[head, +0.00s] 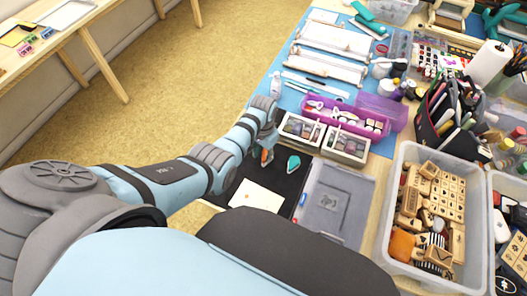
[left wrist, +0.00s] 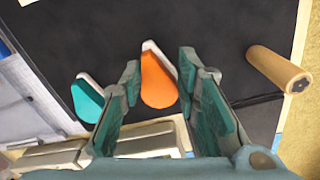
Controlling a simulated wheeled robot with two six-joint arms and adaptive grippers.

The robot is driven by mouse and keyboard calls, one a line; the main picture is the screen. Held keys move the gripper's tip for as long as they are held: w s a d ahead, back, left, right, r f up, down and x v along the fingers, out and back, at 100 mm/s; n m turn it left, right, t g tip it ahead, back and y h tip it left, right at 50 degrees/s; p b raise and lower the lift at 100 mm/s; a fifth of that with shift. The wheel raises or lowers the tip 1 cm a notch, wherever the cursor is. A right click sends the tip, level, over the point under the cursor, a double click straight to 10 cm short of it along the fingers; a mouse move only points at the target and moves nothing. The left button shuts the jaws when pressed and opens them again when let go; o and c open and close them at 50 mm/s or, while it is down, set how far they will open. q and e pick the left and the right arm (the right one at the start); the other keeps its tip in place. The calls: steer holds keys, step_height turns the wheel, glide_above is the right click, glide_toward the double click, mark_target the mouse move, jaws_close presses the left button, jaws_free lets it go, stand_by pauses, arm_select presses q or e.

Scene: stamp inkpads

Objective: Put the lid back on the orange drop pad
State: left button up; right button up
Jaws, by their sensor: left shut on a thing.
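An orange drop-shaped piece (left wrist: 158,82) with a pale edge shows between the fingers of my left gripper (left wrist: 159,70) in the left wrist view. My left gripper is shut on it, low over the black mat (left wrist: 215,35). I cannot tell the lid from the pad, and no second orange drop shows. In the head view the orange piece (head: 265,156) is at the tip of my left gripper (head: 262,148), partly hidden by it. A teal drop pad (left wrist: 87,100) with a white edge lies beside it on the mat. My right gripper is not in view.
A wooden-handled tool (left wrist: 278,68) lies near the mat's edge. Two stamp boxes (head: 345,145) and a purple tray (head: 345,118) stand beyond the pads. A cream card (head: 257,196) and grey case (head: 333,203) are nearer. A stamp bin (head: 397,244) is right.

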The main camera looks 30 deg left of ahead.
arm_select(q)
steer(key=shift+f, duration=0.3)
stand_by(0.4)
steer(key=shift+f, duration=0.2)
stand_by(1.1)
steer(key=o, duration=0.8)
steer(key=o, duration=0.4)
